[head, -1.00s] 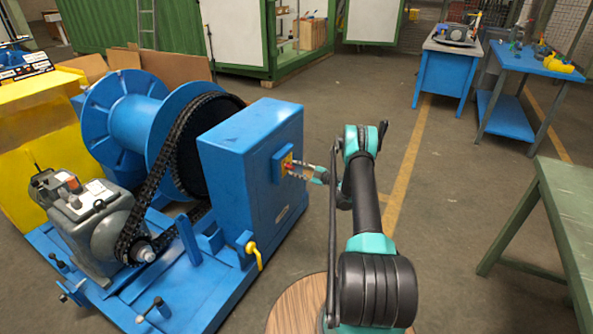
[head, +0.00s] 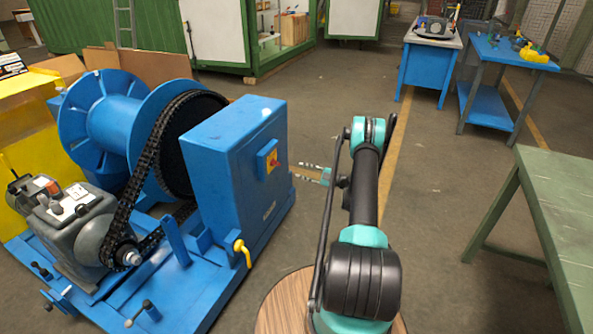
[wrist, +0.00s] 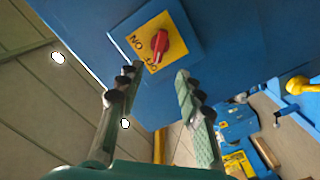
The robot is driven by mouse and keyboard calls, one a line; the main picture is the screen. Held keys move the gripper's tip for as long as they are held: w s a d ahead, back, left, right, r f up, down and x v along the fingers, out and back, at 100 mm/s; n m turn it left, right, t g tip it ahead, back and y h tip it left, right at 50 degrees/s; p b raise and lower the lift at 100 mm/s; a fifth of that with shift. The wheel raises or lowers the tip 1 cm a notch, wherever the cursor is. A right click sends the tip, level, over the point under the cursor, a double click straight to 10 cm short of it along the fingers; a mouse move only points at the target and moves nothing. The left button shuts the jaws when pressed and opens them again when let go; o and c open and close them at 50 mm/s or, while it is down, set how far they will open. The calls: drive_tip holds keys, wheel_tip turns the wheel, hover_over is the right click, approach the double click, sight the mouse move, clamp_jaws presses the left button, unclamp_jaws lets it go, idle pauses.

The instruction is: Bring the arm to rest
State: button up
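My gripper (head: 303,172) is at the end of my raised arm, to the right of the blue cabinet (head: 235,150). Its fingers point left at the rotary switch (head: 268,158) on the cabinet's side, with a gap between. In the wrist view the gripper (wrist: 158,80) is open, with nothing between its fingers. Beyond the fingertips is the switch's red knob (wrist: 158,48) on a yellow plate (wrist: 176,26) lettered ON and OFF. The knob's lower end in the picture lies near the OFF lettering.
A blue drum (head: 120,125) with a chain (head: 150,165) and a grey motor (head: 75,222) stand left of the cabinet. A yellow handle (head: 242,250) juts from the base. A green table (head: 560,200) is at right. Floor between cabinet and table is open around my arm.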

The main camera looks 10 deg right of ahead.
drive_tip(key=shift+s+d, duration=0.1)
drive_tip(key=shift+d, duration=0.1)
drive_tip(key=s+a+r+m+g+h, duration=0.35)
drive_tip(key=a+r+m, duration=0.3)
drive_tip(key=r, duration=0.65)
drive_tip(key=s+a+r+m+g+h, duration=0.1)
drive_tip(key=s+a+r+m+h, duration=0.15)
drive_tip(key=s, duration=0.35)
drive_tip(key=s+a+r+m+g+h, duration=0.1)
drive_tip(key=s+a+r, duration=0.1)
drive_tip(key=s+r, duration=0.3)
drive_tip(key=s+d+m+h, duration=0.2)
drive_tip(key=s+m, duration=0.3)
drive_tip(key=s, duration=1.1)
drive_tip(key=s+d+m+h, duration=0.2)
drive_tip(key=s+m+h, duration=0.3)
drive_tip(key=s, duration=1.1)
drive_tip(key=shift+s+g+h, duration=0.3)
drive_tip(key=shift+s+g, duration=0.1)
drive_tip(key=shift+g, duration=0.05)
drive_tip(key=shift+f, duration=0.1)
